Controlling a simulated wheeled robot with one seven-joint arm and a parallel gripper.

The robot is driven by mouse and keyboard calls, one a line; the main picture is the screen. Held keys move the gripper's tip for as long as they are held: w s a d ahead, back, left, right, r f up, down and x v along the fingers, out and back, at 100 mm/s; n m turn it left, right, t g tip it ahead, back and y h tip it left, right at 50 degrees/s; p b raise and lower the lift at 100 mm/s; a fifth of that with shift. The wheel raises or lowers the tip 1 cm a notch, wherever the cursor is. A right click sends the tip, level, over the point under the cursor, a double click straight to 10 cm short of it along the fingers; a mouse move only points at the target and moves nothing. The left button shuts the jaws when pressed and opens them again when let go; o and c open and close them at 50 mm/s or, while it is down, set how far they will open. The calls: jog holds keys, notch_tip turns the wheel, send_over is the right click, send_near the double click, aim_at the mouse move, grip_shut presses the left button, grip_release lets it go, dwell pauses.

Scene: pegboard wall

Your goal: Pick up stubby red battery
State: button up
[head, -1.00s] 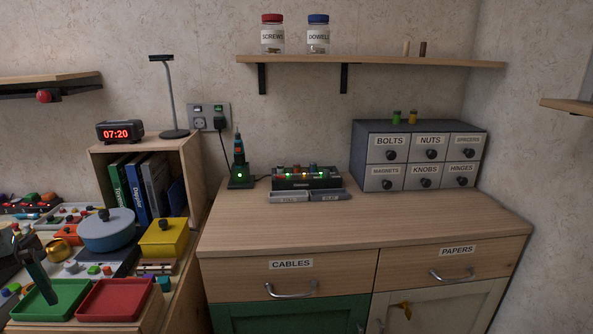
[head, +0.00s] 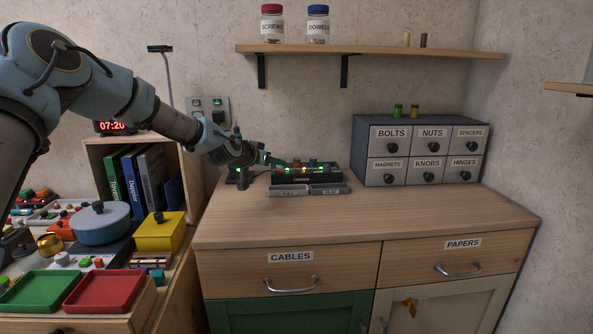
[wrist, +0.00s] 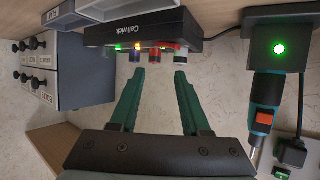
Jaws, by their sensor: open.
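A dark battery charger (head: 322,178) stands on the cabinet top near the wall, with small batteries in its slots and lit indicators. A red battery (head: 297,162) shows at its top, close to my gripper (head: 272,159). In the wrist view, which is upside down, the charger (wrist: 140,30) is at the top with several batteries along it. A red battery with a pale end (wrist: 180,50) is there, just beyond the right fingertip. My gripper (wrist: 160,77) has its two green fingers apart, with nothing between them. Which red piece is the stubby one is hard to tell.
Two grey trays (head: 289,190) lie before the charger. A green-lit screwdriver stand (wrist: 277,50) is beside it, close to my gripper. A labelled drawer unit (head: 420,150) stands to the right; a shelf (head: 370,49) hangs above. The front of the cabinet top is clear.

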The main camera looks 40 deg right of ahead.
jog(key=p, duration=0.1)
send_near(295, 161)
jog(key=x, duration=0.3)
jog(key=shift+w+a+f, duration=0.1)
jog(key=shift+a+f, duration=0.05)
jog(key=shift+f, duration=0.05)
jog(key=shift+w+d+f, duration=0.1)
jog(key=shift+d+f, duration=0.1)
jog(key=shift+d, duration=0.05)
jog(key=p+x, duration=0.1)
jog(key=x, duration=0.1)
jog(key=p+x, duration=0.1)
jog(key=x, duration=0.1)
jog(key=shift+d+r+p, duration=0.25)
jog(key=shift+r+p, duration=0.05)
jog(key=shift+p, duration=0.05)
jog(key=shift+w+d+f, duration=0.1)
jog(key=shift+d+f, duration=0.15)
jog(key=shift+d, duration=0.25)
grip_shut()
